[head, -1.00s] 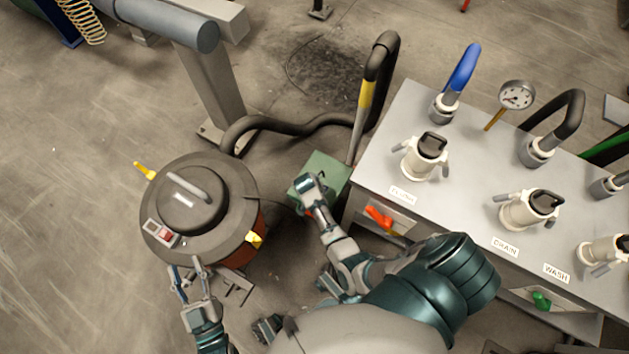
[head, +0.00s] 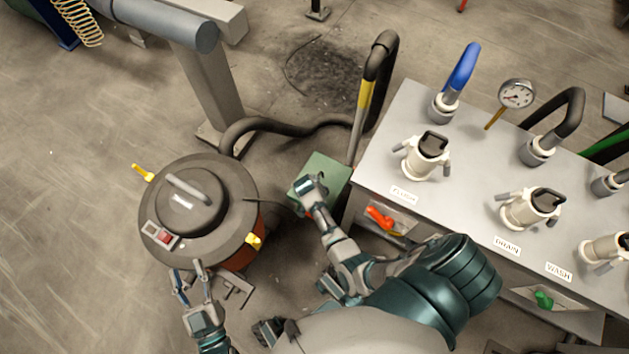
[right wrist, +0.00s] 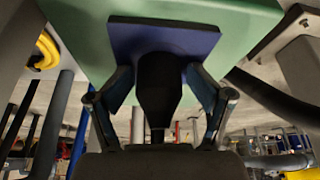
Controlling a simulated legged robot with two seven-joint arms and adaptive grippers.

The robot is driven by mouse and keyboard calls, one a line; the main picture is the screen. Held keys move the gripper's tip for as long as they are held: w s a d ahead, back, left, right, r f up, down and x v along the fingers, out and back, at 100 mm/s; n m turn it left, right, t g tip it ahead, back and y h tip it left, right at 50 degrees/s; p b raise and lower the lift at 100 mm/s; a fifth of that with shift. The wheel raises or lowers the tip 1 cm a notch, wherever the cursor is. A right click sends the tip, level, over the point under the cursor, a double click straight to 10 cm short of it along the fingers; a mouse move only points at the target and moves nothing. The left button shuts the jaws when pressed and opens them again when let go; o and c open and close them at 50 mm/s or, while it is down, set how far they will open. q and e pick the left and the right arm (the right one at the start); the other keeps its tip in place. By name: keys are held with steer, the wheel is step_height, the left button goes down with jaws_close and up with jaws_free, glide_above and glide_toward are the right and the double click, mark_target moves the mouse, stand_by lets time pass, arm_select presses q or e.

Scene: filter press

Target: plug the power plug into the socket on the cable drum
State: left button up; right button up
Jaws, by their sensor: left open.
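The black power plug (right wrist: 160,85) stands upright in the right wrist view, its narrow end toward my palm and its wide end at a blue square plate (right wrist: 120,45). That plate is on a green housing (right wrist: 235,20), also seen in the head view (head: 325,169). The plug face is hidden, so I cannot tell how deep it sits. My right gripper (right wrist: 160,75) has a finger on each side of the plug, tips against it; in the head view its fingers are hidden. My left gripper (head: 187,275) is open and empty, just in front of the round dark-lidded machine (head: 227,180).
The machine has an orange body, a red switch and a thick black hose (head: 285,125). A thin dark cable (head: 262,200) runs from it toward the green housing. A grey bench (head: 455,195) with valves stands right. Open floor (head: 70,220) lies left.

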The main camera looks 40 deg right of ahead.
steer(key=shift+s+a+f, duration=0.15)
steer(key=shift+s+f, duration=0.2)
steer(key=shift+f, duration=0.1)
steer(key=shift+r, duration=0.1)
steer(key=shift+r, duration=0.15)
steer(key=shift+w, duration=0.1)
steer(key=shift+r, duration=0.25)
steer(key=v, duration=1.1)
steer(key=shift+r, duration=0.35)
steer(key=shift+a, duration=0.1)
